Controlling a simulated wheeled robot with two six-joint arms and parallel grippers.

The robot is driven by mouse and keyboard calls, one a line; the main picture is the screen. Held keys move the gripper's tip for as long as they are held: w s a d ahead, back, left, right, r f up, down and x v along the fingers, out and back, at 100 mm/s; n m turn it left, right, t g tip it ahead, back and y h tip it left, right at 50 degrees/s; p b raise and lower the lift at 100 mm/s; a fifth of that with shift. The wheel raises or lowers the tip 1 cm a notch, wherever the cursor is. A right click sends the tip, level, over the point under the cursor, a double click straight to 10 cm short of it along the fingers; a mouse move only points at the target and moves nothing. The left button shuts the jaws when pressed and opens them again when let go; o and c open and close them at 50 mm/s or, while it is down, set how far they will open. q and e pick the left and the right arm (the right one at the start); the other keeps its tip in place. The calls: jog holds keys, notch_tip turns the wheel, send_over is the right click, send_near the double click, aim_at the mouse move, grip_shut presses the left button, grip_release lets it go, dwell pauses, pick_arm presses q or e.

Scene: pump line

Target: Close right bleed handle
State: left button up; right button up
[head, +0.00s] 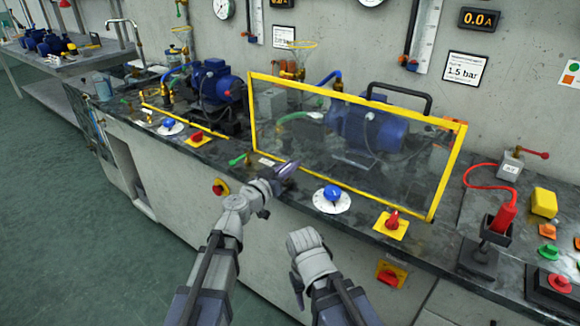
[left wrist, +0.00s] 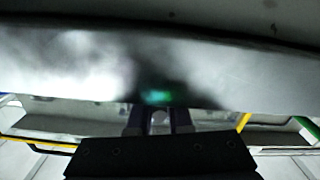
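A small green handle (head: 240,160) stands on the dark bench top, just left of the yellow-framed clear guard. A second green piece (head: 294,117) shows through the guard, near the blue pump. I cannot tell for certain which is the right bleed handle. My left gripper (head: 288,169) is over the bench edge in front of the guard, to the right of the small green handle. In the left wrist view its two dark fingers (left wrist: 158,121) stand apart. A blurred green spot (left wrist: 157,97) shows beyond them. My right arm is low at the front; its fingers are not clear.
The yellow-framed guard (head: 251,104) with a black top handle encloses the blue pump (head: 368,124). A blue knob (head: 333,193) on a white dial and a red knob on a yellow plate (head: 390,225) stand in front. Floor (head: 90,220) is clear at left.

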pick_arm(q)
grip_shut()
dwell(0.3)
jog(key=m+g+h, duration=0.3)
jog(key=shift+d, duration=0.15)
jog(key=m+g+h, duration=0.2)
jog(key=g, duration=0.1)
jog(key=m+g+h, duration=0.1)
jog(key=shift+s+d+g, duration=0.15)
jog(key=shift+s+g, duration=0.1)
jog(key=shift+g, duration=0.05)
jog(key=shift+s+d+m+g+h, duration=0.1)
jog(key=shift+s+m+g+h, duration=0.15)
jog(key=shift+m+g, duration=0.6)
jog(key=shift+s+m+g+h, duration=0.15)
jog(key=shift+m+g+h, duration=0.3)
jog(key=shift+g, duration=0.6)
jog(key=shift+s, duration=0.1)
jog(key=o, duration=0.5)
grip_release()
